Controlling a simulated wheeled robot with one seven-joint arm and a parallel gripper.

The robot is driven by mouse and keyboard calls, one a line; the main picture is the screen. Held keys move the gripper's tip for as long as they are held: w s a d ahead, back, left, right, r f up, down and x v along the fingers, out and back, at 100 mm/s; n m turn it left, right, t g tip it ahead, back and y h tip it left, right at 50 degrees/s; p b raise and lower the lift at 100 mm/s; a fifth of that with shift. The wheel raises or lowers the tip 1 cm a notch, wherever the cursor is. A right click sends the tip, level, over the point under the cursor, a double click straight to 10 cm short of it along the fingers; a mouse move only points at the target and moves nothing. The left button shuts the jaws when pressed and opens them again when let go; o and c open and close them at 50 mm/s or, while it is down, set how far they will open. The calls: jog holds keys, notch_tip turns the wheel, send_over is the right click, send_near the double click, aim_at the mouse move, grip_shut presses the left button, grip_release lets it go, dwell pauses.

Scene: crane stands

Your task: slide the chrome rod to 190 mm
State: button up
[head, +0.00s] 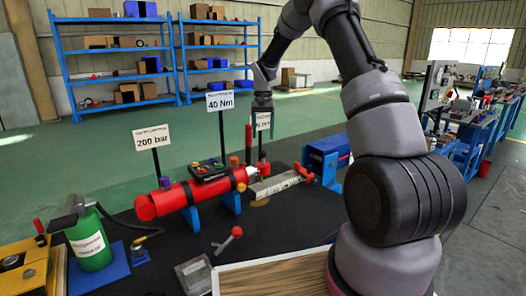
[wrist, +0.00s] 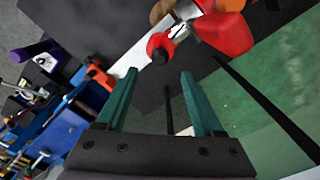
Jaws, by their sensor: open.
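The red cylinder (head: 205,193) lies on blue supports on the black bench top. In the wrist view its end (wrist: 222,32) is at the upper right, with a short bright piece of the chrome rod (wrist: 179,30) leading to a red round end piece (wrist: 160,47). A pale scale bar (head: 277,184) lies beside the rod end; its markings are unreadable.
Signs reading 200 bar (head: 152,137) and 40 Nm (head: 219,101) stand on posts around the cylinder. A blue machine (head: 325,155) is at right, a green canister (head: 90,240) at left.

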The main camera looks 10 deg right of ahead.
notch_tip(320, 180, down, 8)
jog(key=shift+r, duration=0.1)
grip_shut()
dwell(1.6)
